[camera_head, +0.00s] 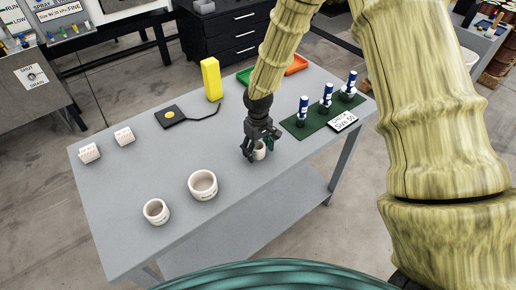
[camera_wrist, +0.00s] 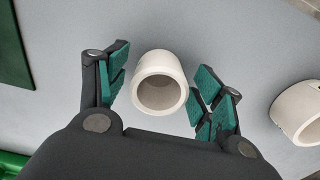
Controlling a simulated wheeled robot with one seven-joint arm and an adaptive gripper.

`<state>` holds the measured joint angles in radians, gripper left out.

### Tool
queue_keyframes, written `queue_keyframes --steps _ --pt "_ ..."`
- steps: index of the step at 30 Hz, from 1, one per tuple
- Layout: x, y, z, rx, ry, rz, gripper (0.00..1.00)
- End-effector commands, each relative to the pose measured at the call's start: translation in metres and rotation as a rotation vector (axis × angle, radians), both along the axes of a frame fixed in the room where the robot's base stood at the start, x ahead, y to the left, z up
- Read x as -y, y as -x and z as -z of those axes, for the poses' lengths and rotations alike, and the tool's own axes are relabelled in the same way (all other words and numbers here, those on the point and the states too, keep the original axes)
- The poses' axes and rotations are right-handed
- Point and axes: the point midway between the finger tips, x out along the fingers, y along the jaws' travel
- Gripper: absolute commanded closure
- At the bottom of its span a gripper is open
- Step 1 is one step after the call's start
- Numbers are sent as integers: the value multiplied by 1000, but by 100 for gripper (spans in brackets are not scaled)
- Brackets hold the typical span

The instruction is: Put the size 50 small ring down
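A small white ring (camera_head: 260,150) stands on the grey table below my gripper (camera_head: 262,148). In the wrist view the ring (camera_wrist: 160,83) sits between the two green-padded fingers of my gripper (camera_wrist: 160,88), with its round opening facing the camera. The fingers are spread, one on each side of the ring, with narrow gaps visible. The ring appears to be on or very near the tabletop; its exact contact with the table is hidden. No size mark is readable on it.
Two other white rings, a larger one (camera_head: 203,186) and a smaller one (camera_head: 156,212), stand to the left. A green mat (camera_head: 300,128) with three blue-and-white posts and a sign (camera_head: 343,122) lies to the right. A yellow block (camera_head: 211,79) and black pad (camera_head: 173,116) stand behind.

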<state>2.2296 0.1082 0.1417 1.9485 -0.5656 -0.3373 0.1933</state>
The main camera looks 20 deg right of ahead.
Motion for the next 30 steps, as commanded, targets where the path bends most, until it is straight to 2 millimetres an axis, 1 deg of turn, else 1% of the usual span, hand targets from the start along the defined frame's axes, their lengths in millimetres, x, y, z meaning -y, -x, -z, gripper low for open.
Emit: queue_keyframes --steps 5,11,17,30 --pt "0 0 -1 0 0 0 33" --pt "0 -1 -11 1 0 0 33" --pt "0 -1 -34 3 -1 1 33" --pt "0 0 -89 2 -1 0 33"
